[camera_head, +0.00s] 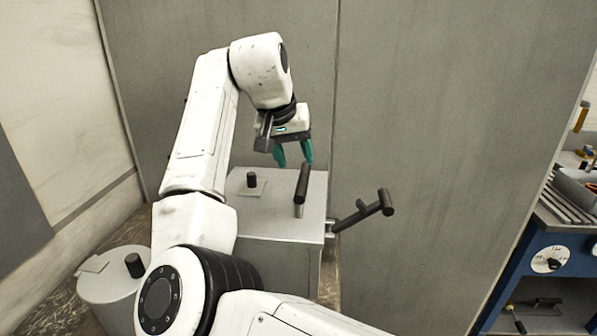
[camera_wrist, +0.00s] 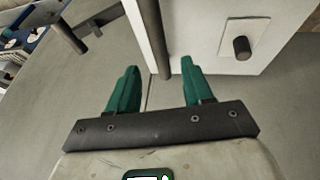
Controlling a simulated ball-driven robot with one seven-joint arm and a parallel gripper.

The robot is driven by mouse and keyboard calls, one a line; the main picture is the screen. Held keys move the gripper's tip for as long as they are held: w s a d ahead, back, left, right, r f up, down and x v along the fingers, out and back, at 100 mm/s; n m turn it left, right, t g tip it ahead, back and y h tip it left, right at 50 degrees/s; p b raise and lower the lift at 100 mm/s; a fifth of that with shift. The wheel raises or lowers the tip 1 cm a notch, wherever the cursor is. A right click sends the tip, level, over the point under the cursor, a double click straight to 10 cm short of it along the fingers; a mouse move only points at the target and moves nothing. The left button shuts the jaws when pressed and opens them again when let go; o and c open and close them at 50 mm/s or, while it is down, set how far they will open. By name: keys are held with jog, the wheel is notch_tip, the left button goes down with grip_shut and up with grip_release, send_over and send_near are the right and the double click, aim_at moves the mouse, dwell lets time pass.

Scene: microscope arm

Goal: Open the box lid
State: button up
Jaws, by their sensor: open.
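A light grey metal box (camera_head: 262,214) stands below my gripper in the head view. Its flat lid carries a dark upright bar handle (camera_head: 302,184) near the right side and a short dark knob (camera_head: 251,180) on a small plate. My gripper (camera_head: 293,160) is open, with green fingers pointing down just above and behind the handle. In the wrist view, the dark bar handle (camera_wrist: 155,38) reaches down toward the gap between my open fingers (camera_wrist: 159,68). The knob (camera_wrist: 241,48) lies to their right. I cannot tell whether a finger touches the handle.
A dark cranked handle (camera_head: 364,211) sticks out from the box's right side. A grey wall panel (camera_head: 440,130) stands close behind. A round grey container (camera_head: 108,289) with a knob is at lower left. A blue workbench (camera_head: 530,250) with tools is at right.

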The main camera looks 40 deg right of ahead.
aim_at(302, 176)
jog(key=x, duration=0.6)
jog(key=shift+d+f, duration=0.15)
jog(key=shift+f, duration=0.05)
jog(key=shift+c, duration=0.5)
grip_shut()
jog(key=shift+p, duration=0.3)
